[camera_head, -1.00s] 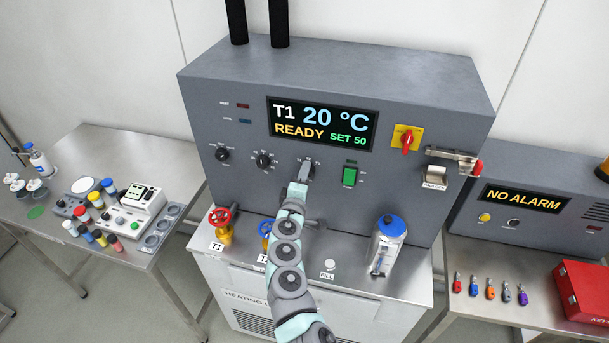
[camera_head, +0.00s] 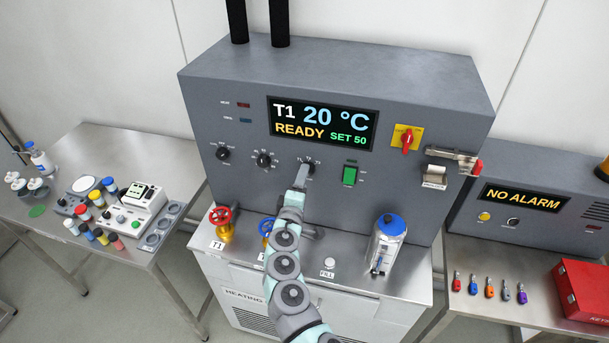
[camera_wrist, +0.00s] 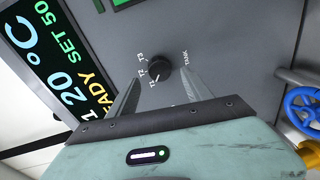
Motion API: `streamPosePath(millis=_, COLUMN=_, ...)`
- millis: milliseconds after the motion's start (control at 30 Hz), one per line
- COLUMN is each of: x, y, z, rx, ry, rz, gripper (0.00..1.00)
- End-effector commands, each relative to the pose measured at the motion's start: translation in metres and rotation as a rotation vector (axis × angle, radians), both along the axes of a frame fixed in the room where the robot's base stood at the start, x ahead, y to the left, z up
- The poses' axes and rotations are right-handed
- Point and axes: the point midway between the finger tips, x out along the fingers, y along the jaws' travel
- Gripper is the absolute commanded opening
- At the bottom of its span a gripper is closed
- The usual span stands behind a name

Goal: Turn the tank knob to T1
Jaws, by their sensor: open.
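The tank knob (camera_wrist: 160,68) is a small dark round knob on the grey panel, marked TANK, with T1, T2 and T3 labels around it. A small light mark on it appears to point towards T1. My gripper (camera_wrist: 163,76) is open, with one finger on each side of the knob in the wrist view. The fingertips appear apart from the knob. In the head view my gripper (camera_head: 303,172) covers much of the knob. The display (camera_head: 323,123) reads T1, 20 °C, READY, SET 50.
Two other dark knobs (camera_head: 263,160) sit left on the panel, and a green switch (camera_head: 349,175) sits right. Red (camera_head: 221,215) and blue (camera_head: 267,227) valve wheels stand below, with a blue-capped canister (camera_head: 387,245) at right. Side tables hold small items.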

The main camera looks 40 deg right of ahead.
Motion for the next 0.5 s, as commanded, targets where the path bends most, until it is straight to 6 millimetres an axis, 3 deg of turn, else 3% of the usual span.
streamPosePath(millis=500, x=-0.039, y=0.048, z=0.003, rx=-0.002, ry=0.001, rz=-0.002, gripper=0.58)
